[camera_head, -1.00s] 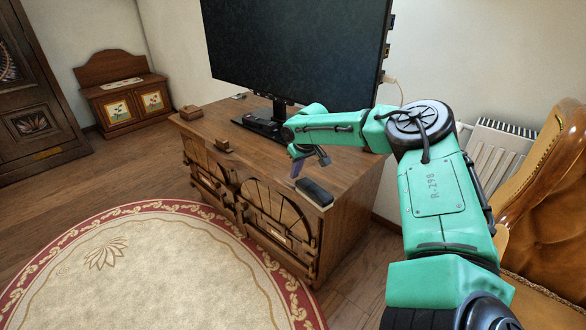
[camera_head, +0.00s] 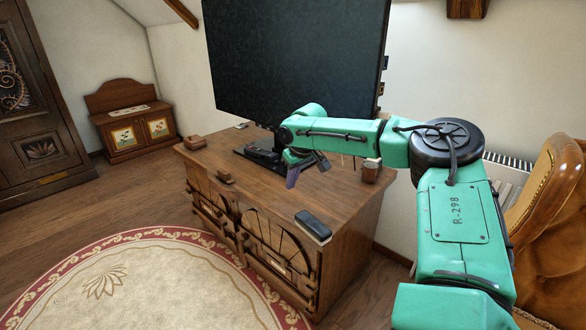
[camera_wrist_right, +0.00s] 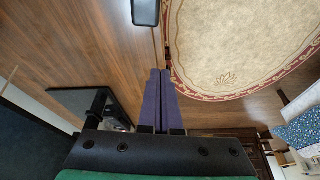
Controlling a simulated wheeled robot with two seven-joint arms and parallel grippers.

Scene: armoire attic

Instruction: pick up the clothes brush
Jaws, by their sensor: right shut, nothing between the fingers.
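A dark oblong thing with rounded corners, which looks like the clothes brush (camera_head: 313,225), lies on the front right corner of the wooden cabinet top (camera_head: 262,188). It also shows, cut off, at the top of the right wrist view (camera_wrist_right: 146,11). My right gripper (camera_head: 291,182) is above the cabinet top, behind and left of the brush in the head view, apart from it. In the right wrist view its two purple fingers (camera_wrist_right: 159,72) are together with nothing between them. My left gripper is not in view.
A large dark monitor (camera_head: 290,60) stands at the back of the cabinet. A leather chair (camera_head: 555,215) is at the right.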

